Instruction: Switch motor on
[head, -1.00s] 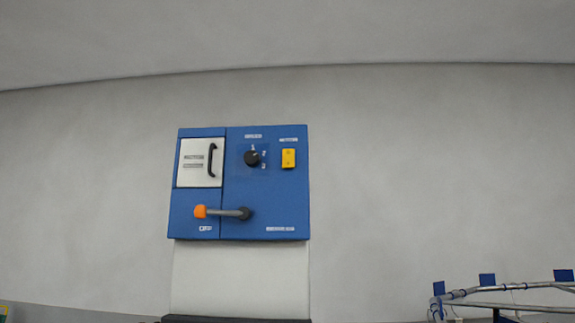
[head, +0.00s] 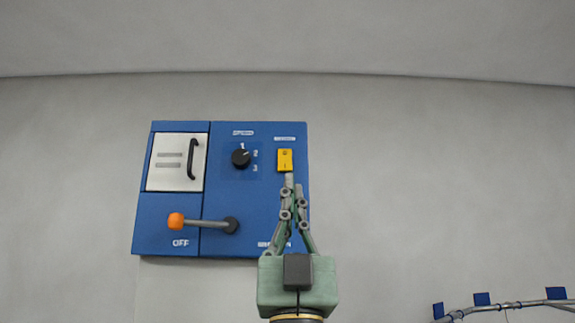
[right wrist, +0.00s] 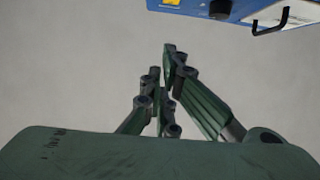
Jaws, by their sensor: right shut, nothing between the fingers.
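A blue control panel (head: 265,215) is on the grey wall. It carries a yellow rocker switch (head: 285,160) at the upper right, a black rotary knob (head: 241,158) marked 1, 2, 3, and a lever with an orange ball end (head: 177,220) pointing left above the word OFF. My right gripper (head: 289,180) is shut and empty, its tips just below the yellow switch in the head view; I cannot tell if they touch it. In the right wrist view the shut fingers (right wrist: 169,50) point toward the wall, with the yellow switch (right wrist: 171,2) at the top edge. My left gripper is not in view.
A silver door (head: 172,175) with a black handle (head: 192,158) is at the panel's upper left. A metal rail (head: 510,306) with blue tags is at the lower right. The wall around the panel is bare.

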